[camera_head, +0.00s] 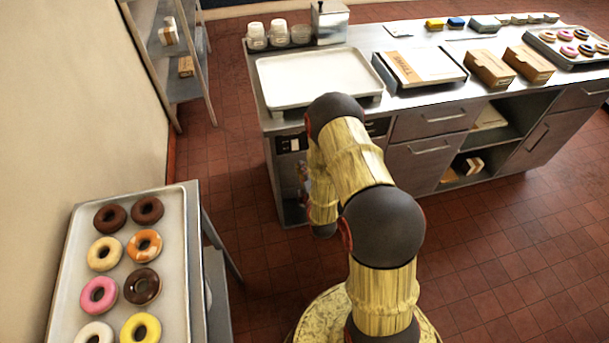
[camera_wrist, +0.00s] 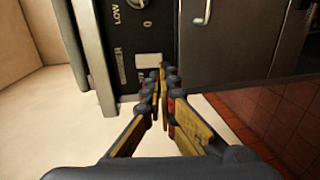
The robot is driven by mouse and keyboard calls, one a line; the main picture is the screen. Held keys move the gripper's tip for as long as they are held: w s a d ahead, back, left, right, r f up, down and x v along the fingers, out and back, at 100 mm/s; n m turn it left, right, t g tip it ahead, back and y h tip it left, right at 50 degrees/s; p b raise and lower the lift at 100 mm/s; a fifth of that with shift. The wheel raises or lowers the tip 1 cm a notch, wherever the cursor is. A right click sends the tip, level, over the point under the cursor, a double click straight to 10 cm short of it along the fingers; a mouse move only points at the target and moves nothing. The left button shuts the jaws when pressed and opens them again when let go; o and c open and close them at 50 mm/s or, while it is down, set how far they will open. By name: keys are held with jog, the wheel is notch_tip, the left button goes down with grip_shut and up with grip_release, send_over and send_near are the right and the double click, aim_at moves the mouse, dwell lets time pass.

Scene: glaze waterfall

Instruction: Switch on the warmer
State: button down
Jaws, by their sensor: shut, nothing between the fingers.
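In the wrist view a dark control panel (camera_wrist: 128,42) carries the lettering LOW, a round knob (camera_wrist: 137,3) at the top edge and a small pale rectangle, apparently a switch (camera_wrist: 149,60), lower down. My gripper (camera_wrist: 164,72) is shut and empty. Its fingertips are just right of the pale rectangle; I cannot tell whether they touch it or which way it is set. In the head view a dark panel (camera_head: 291,144) shows on the counter front, below a large pale tray (camera_head: 268,90). My arm hides the gripper there.
The steel counter (camera_head: 410,104) has drawers and open shelves beside the panel. Cardboard boxes (camera_head: 489,69) and a tray of donuts (camera_head: 548,45) stand on it. Another donut tray (camera_head: 177,230) is at the lower left. Tiled floor (camera_head: 250,200) lies open between them.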

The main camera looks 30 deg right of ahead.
aim_at(296, 150)
jog(key=b+x, duration=0.1)
jog(key=x, duration=0.6)
jog(key=shift+w, duration=0.15)
jog(key=shift+w+f+b, duration=0.1)
jog(key=shift+f+b, duration=0.05)
jog(key=shift+b, duration=0.4)
jog(key=b, duration=0.1)
jog(key=t+b, duration=0.1)
jog(key=shift+w+d+f+b, duration=0.1)
jog(key=shift+w+d+b, duration=0.05)
jog(key=shift+w+b, duration=0.2)
